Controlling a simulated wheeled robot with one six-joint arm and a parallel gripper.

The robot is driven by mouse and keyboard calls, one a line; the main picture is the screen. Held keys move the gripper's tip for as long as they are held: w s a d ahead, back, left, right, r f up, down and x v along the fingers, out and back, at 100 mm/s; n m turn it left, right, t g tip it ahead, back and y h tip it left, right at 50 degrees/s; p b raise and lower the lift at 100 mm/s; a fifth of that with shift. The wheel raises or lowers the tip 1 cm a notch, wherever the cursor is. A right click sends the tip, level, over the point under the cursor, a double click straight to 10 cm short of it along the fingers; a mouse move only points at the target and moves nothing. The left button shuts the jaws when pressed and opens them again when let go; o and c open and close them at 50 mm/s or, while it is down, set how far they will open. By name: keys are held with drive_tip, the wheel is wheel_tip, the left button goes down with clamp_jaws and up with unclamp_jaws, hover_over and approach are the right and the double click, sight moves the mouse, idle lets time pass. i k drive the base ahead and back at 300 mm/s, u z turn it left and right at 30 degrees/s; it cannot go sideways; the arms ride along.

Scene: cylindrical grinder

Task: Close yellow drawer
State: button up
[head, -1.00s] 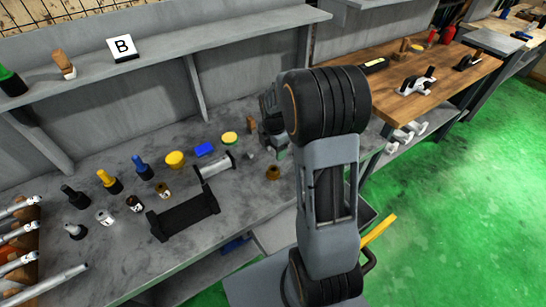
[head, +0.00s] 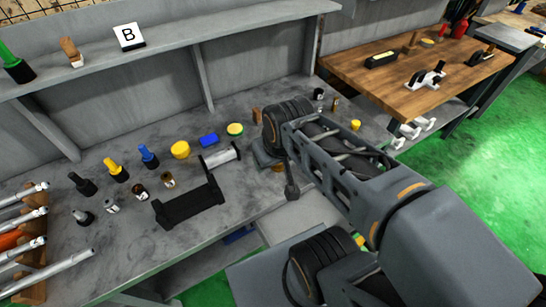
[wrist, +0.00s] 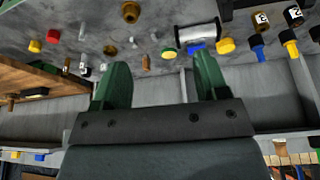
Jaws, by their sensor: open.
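The yellow drawer is mostly hidden behind my arm in the head view. Only a small yellow piece (head: 359,241), which looks like part of its front, shows beside a dark arm joint below the bench. How far the drawer stands out cannot be told. My gripper (wrist: 160,65) shows in the wrist view with two green fingers spread apart and nothing between them. The drawer cannot be made out in the wrist view. In the head view my arm reaches over the bench edge, and the fingers are not clearly visible there.
The grey bench (head: 115,235) holds a black cradle (head: 188,206), a metal cylinder (head: 220,158), a blue block (head: 209,140) and several small tools. A wooden table (head: 400,75) stands behind at right. Green floor (head: 480,150) is open at right.

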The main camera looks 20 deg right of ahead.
sight(289, 220)
drive_tip(key=u, duration=0.6)
drive_tip(key=k, duration=1.1)
drive_tip(key=z, duration=0.9)
drive_tip(key=k, duration=0.5)
drive_tip(key=u, duration=1.05)
drive_tip(key=i, duration=0.85)
drive_tip(key=z, duration=1.75)
